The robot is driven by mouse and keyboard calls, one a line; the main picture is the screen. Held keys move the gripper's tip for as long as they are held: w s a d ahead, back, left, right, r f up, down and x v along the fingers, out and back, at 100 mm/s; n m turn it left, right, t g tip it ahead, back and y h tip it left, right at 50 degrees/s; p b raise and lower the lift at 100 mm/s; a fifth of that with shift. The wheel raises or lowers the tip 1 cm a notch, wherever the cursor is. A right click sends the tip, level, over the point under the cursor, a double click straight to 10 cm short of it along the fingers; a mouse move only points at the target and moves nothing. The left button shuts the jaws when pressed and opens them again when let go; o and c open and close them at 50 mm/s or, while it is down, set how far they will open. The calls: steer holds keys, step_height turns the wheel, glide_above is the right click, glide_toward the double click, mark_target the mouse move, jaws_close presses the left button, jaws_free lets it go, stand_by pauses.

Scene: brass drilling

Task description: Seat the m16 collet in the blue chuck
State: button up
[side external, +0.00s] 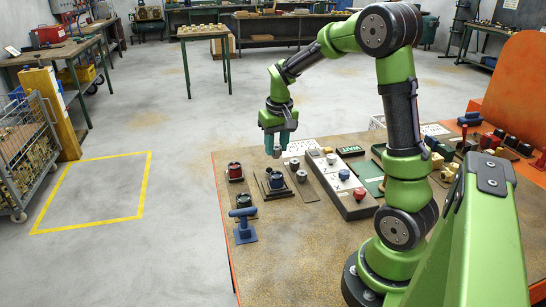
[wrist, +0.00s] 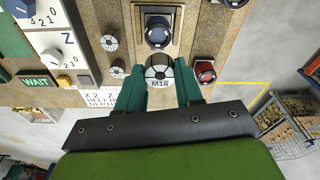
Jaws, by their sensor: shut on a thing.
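My gripper (wrist: 158,78) is shut on the m16 collet (wrist: 158,71), a silver-and-dark disc lettered M16, held between the two teal fingers. In the side view my gripper (side external: 276,148) is above the table, behind the blue chuck; the collet is too small to make out there. The blue chuck (wrist: 158,32) stands on a dark plate with a pale frame, just above the collet in the wrist view. It also shows in the side view (side external: 275,182). The collet appears apart from the chuck; the exact height gap cannot be told.
A red-based chuck (wrist: 205,72) stands to one side, and two loose collets (wrist: 108,42) (wrist: 115,70) to the other. A dark chuck (side external: 243,200) and a blue clamp-like fixture (side external: 243,228) stand nearer the front edge. A long control panel (side external: 340,185) lies right of the collets.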

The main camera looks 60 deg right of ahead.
mark_target(277, 158)
steer(key=shift+s+f, duration=0.1)
steer(key=shift+f, duration=2.05)
steer(key=shift+f, duration=1.45)
stand_by(0.7)
steer(key=o, duration=1.2)
steer(key=shift+o, duration=0.3)
steer(key=o, duration=0.4)
steer(key=shift+c, duration=0.2)
steer(key=shift+r, duration=3.55)
